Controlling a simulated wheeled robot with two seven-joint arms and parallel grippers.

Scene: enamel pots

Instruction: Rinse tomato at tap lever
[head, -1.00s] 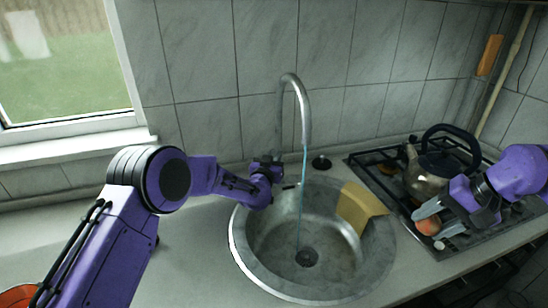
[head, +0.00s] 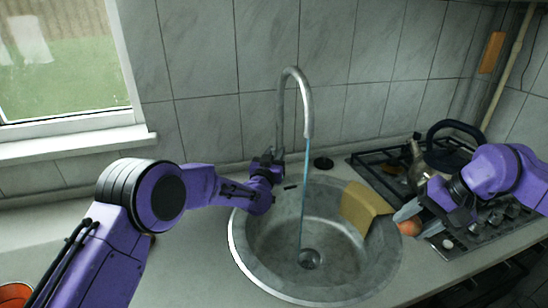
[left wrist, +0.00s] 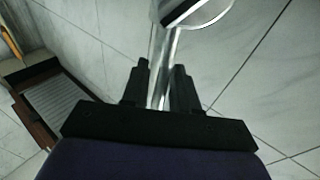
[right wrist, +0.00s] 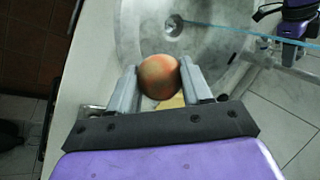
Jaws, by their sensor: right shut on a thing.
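The tomato (right wrist: 159,76) is round and orange-red, held between the fingers of my right gripper (right wrist: 158,84). In the head view the tomato (head: 409,227) and right gripper (head: 408,213) are at the right rim of the sink, clear of the water. The tap (head: 307,100) is a tall curved metal spout, and a thin stream of water (head: 302,190) falls from it into the sink (head: 270,235). My left gripper (head: 278,160) is at the base of the tap; the lever is hidden there. In the left wrist view its fingers (left wrist: 160,85) stand apart on either side of the metal tap.
A yellow cloth or sponge (head: 362,207) lies over the sink's right edge. A kettle (head: 421,172) and dark pan stand on the stove (head: 378,175) at right. The sink bowl is otherwise clear.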

